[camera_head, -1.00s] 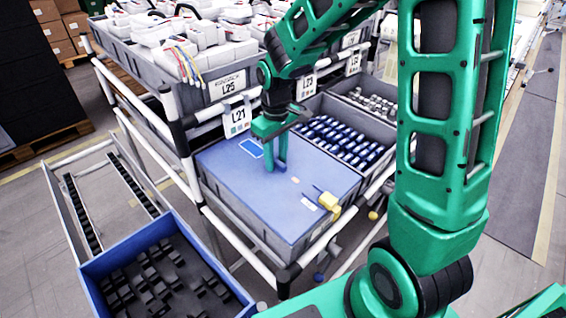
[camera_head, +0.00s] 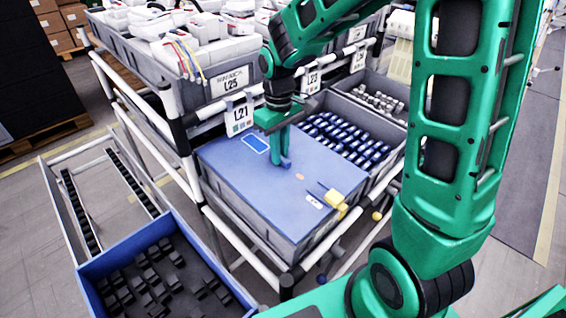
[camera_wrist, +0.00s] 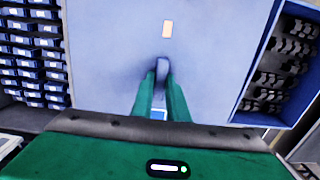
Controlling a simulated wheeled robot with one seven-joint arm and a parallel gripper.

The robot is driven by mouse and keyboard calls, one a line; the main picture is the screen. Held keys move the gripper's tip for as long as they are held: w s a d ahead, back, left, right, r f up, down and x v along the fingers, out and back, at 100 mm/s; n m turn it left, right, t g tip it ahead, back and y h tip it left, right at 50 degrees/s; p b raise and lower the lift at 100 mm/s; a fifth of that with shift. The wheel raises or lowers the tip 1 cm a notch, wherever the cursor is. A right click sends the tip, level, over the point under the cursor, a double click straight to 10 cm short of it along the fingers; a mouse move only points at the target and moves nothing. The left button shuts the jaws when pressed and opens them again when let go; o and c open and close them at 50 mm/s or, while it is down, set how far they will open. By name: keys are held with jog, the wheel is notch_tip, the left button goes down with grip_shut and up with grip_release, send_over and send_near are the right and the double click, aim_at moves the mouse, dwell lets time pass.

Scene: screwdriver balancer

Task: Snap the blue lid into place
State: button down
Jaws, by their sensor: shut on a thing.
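The blue lid (camera_head: 235,178) lies over a grey crate (camera_head: 250,232) on the rack in the head view. It looks about flat, but I cannot tell whether its edges are snapped down. In the wrist view the lid (camera_wrist: 110,60) fills the middle. My gripper (camera_head: 282,162) points down at the lid's middle. In the wrist view, my gripper's (camera_wrist: 160,85) green fingers are shut on a small blue handle (camera_wrist: 162,66) standing up from the lid. The handle's lower part and its join to the lid are partly hidden.
A yellow object (camera_head: 333,200) is at the lid's front right. A crate of blue parts (camera_head: 345,140) adjoins the lid behind right. An upper crate of white devices (camera_head: 190,62) stands behind. A blue bin of black parts (camera_head: 160,280) is at lower left. White rack rails surround the crate.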

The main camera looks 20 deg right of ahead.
jog(key=shift+s+r, duration=0.2)
jog(key=shift+r, duration=1.85)
jog(key=shift+s, duration=0.1)
